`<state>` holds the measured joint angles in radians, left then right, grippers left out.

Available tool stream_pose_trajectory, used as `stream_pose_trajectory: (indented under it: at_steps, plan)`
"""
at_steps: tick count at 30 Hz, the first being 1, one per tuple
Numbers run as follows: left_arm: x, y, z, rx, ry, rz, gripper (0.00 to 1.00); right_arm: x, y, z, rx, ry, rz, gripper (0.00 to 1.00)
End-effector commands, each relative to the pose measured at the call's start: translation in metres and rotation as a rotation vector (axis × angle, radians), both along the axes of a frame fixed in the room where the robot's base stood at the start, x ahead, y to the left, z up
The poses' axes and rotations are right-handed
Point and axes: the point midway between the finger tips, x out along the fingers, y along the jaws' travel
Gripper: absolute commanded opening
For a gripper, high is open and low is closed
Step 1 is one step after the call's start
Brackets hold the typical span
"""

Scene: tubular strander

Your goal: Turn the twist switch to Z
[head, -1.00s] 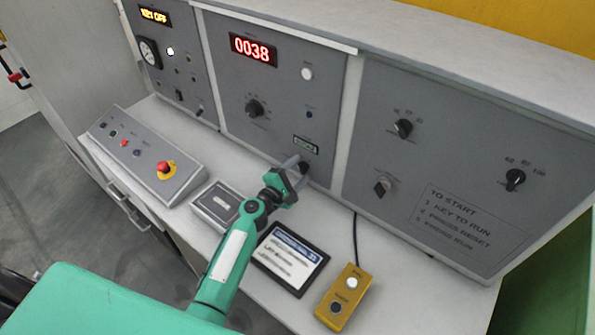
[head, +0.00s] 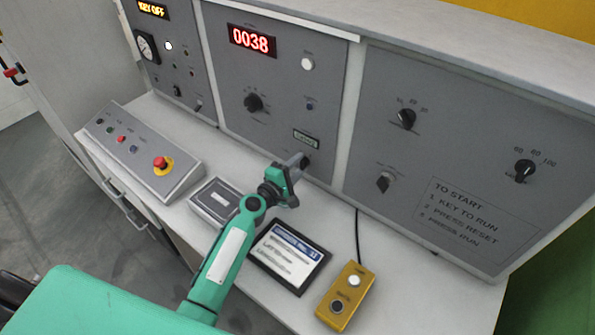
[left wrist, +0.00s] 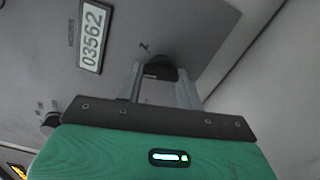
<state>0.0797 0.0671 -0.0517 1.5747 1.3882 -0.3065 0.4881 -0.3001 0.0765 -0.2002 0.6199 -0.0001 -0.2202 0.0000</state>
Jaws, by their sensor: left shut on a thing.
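The twist switch is a black knob (left wrist: 157,67) low on the middle grey panel, below a small counter. In the left wrist view a "Z" mark is printed just beside it, up and to the left. My left gripper (left wrist: 160,75) is shut on this knob, with one grey finger on each side. In the head view my left gripper (head: 298,162) reaches the panel at the knob (head: 305,158), which the fingers partly hide. The exact pointing direction of the knob is hard to tell. My right gripper is not in view.
The counter (left wrist: 91,37) reads 03562. A sloped button box with a red mushroom button (head: 161,163), a grey box (head: 214,204), a tablet (head: 291,257) and a yellow two-button box (head: 345,296) lie on the ledge around my left arm. Other black knobs (head: 406,119) are on the right panel.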

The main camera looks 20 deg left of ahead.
Motion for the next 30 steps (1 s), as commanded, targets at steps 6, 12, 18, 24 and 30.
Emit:
stream_pose_trajectory:
  at_steps: [6, 12, 18, 24, 30]
  plan:
    - [0.0, 0.0, -0.003, 0.199, -0.071, -0.001, 0.14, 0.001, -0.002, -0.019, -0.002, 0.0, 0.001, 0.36]
    - [0.0, 0.0, -0.001, 0.372, -0.133, -0.001, 0.14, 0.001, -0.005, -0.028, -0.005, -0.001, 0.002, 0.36]
    - [0.0, 0.0, 0.001, 0.521, -0.189, -0.002, 0.14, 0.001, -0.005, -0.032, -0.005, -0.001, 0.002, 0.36]
    - [0.0, 0.0, 0.002, 0.628, -0.227, 0.0, 0.14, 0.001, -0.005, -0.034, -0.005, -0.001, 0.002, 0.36]
    - [0.0, 0.0, 0.002, 0.691, -0.249, -0.001, 0.14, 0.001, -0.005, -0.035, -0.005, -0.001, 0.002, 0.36]
